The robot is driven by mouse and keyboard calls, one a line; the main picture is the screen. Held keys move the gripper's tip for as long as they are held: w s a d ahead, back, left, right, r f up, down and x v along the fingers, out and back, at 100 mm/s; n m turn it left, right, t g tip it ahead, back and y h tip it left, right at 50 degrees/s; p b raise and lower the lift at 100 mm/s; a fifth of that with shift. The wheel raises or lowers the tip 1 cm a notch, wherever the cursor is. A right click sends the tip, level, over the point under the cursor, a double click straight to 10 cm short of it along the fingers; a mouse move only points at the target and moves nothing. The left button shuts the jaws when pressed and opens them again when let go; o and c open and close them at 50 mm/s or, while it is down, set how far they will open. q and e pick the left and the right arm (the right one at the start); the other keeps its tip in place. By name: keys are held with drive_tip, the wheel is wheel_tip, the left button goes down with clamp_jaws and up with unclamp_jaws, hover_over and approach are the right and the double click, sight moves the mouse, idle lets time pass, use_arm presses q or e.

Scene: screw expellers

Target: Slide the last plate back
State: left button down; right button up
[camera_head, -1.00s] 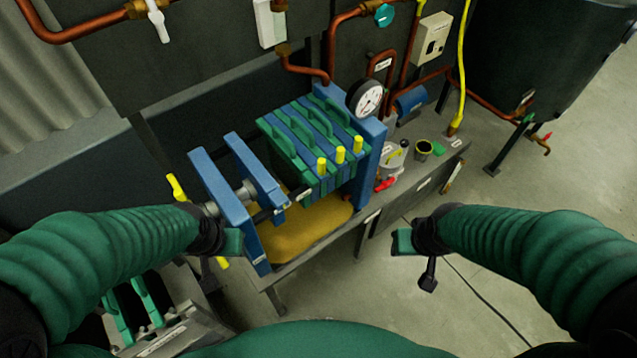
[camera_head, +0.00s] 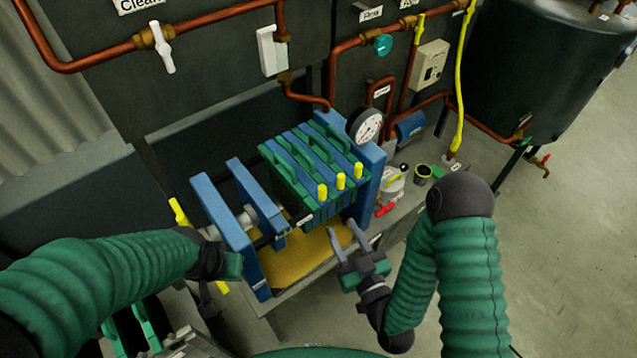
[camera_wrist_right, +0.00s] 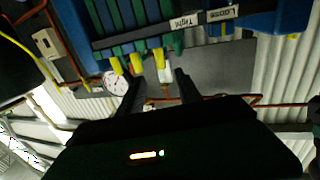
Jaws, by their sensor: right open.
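The press holds a pack of green and blue plates (camera_head: 308,165) standing side by side, with green handles on top and yellow spouts (camera_head: 341,182) at the front. The leftmost green plate (camera_head: 284,187) stands against the pack; a gap separates it from the blue pusher plate (camera_head: 255,197). The pack also shows in the right wrist view (camera_wrist_right: 128,20). My right gripper (camera_head: 346,234) is open and empty, in front of and below the spouts, apart from the plates. My left gripper (camera_head: 232,266) is by the left blue end frame (camera_head: 222,228); its jaws are not clear.
A yellow-filled tray (camera_head: 300,258) lies under the pack. A pressure gauge (camera_head: 367,126) and the right blue end plate (camera_head: 368,180) stand right of it. Copper pipes run behind.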

sight(324, 194)
drive_tip(key=b+x, duration=0.2)
drive_tip(key=b, duration=0.2)
drive_tip(key=b+x, duration=0.3)
drive_tip(key=b, duration=0.1)
drive_tip(key=f+b+x, duration=0.1)
drive_tip(key=b+x, duration=0.1)
drive_tip(key=b, duration=0.1)
drive_tip(key=shift+w+a+b, duration=0.1)
drive_tip(key=shift+w+b, duration=0.15)
drive_tip(key=shift+b, duration=0.15)
drive_tip(key=shift+w+a+r+b, duration=0.1)
drive_tip(key=shift+w+r+b, duration=0.15)
drive_tip(key=shift+r+b, duration=0.05)
drive_tip(key=shift+w+a+r+p, duration=0.2)
drive_tip(key=shift+w+p, duration=0.15)
drive_tip(key=shift+w, duration=0.15)
drive_tip(key=shift+w+a+r+p, duration=0.2)
drive_tip(key=shift+w+p, duration=0.15)
drive_tip(key=shift+w, duration=0.1)
drive_tip(key=x, duration=0.5)
drive_tip(key=shift+f+p, duration=0.1)
drive_tip(key=shift+p, duration=0.2)
drive_tip(key=shift+w+a+f, duration=0.1)
drive_tip(key=shift+w+a, duration=0.15)
drive_tip(key=shift+w, duration=0.25)
drive_tip(key=shift+c, duration=0.5)
clamp_jaws()
